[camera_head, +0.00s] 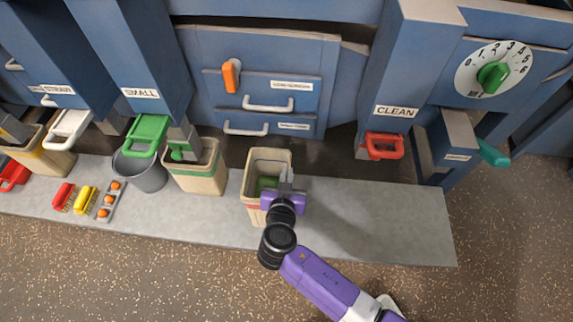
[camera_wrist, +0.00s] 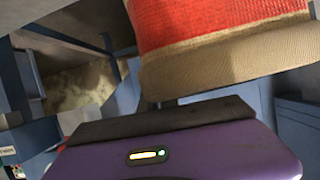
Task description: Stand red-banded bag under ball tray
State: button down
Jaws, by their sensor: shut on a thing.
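The red-banded bag (camera_head: 267,156) is an open, upright tan bag at the middle of the grey ledge, with something green inside. My gripper (camera_head: 284,188) is shut on its right front rim. In the wrist view, the bag's red band (camera_wrist: 215,20) and tan rim are close above my purple gripper body; the fingertips are hidden. I cannot tell whether the bag touches the ledge. Behind it, the blue machine has two handled drawers, a labelled upper one (camera_head: 312,97) and a lower one (camera_head: 268,123); their labels are too small to read surely.
The ledge (camera_head: 380,215) is clear to the right. Left of the bag stand a green-banded bag (camera_head: 205,184) and a grey bucket (camera_head: 150,178). Brushes (camera_head: 84,200) and a small rack of orange balls (camera_head: 109,199) lie farther left. A red-handled CLEAN spout (camera_head: 384,146) overhangs the right.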

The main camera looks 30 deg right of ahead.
notch_tip(320, 180, down, 8)
jog(key=shift+r+b, duration=0.2)
jog(key=shift+b, duration=0.25)
jog(key=c, duration=2)
grip_release()
jog(key=shift+f, duration=0.15)
jog(key=shift+c, duration=0.2)
jog(key=o, duration=0.4)
jog(key=shift+o, duration=0.2)
jog(key=v, duration=1.2)
jog(key=shift+b, duration=0.45)
jog(key=shift+s, duration=0.1)
